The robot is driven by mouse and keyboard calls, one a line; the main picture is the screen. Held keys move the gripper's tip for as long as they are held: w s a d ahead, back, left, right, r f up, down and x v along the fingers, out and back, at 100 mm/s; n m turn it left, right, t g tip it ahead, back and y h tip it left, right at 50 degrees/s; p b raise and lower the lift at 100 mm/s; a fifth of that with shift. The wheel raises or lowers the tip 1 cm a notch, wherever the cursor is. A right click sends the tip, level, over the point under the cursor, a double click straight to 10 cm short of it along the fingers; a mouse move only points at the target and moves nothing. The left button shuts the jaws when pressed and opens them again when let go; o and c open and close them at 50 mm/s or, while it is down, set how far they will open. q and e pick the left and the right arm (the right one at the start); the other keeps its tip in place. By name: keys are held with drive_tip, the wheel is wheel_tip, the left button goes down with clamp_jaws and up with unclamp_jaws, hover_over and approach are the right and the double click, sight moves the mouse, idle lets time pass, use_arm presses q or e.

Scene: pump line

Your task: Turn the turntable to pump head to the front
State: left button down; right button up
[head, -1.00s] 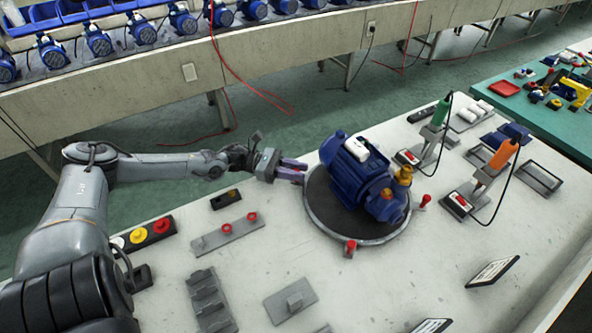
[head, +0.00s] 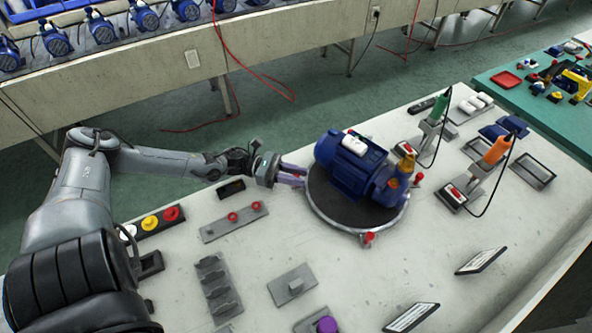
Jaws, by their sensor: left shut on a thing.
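The round turntable (head: 325,207) has a dark top and a pale metal rim. The blue pump (head: 350,168) lies on it, its brass-coloured pump head end (head: 404,168) pointing right in the head view. Red knobs stand out at the rim, one at the front (head: 369,238) and one at the right (head: 418,179). My left gripper (head: 292,176) is at the turntable's left rim, its purple fingers shut on what appears to be another rim knob, mostly hidden by the fingers. My right gripper is not in view.
A button box (head: 151,222) and a grey plate with red knobs (head: 233,218) lie to the left. Grey fixtures (head: 291,285) and tilted signs (head: 481,261) are in front. Green-handled (head: 438,108) and orange-handled (head: 496,150) tools stand to the right. Bench around the turntable's front is clear.

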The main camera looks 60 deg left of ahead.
use_arm(q)
drive_tip(key=c, duration=1.2)
unclamp_jaws()
drive_tip(key=shift+c, duration=0.2)
drive_tip(key=shift+o, duration=1.1)
drive_tip(key=shift+a, duration=0.1)
drive_tip(key=p+v, duration=0.3)
drive_tip(key=v, duration=0.6)
drive_tip(key=shift+a, duration=0.1)
drive_tip(key=shift+v, duration=0.8)
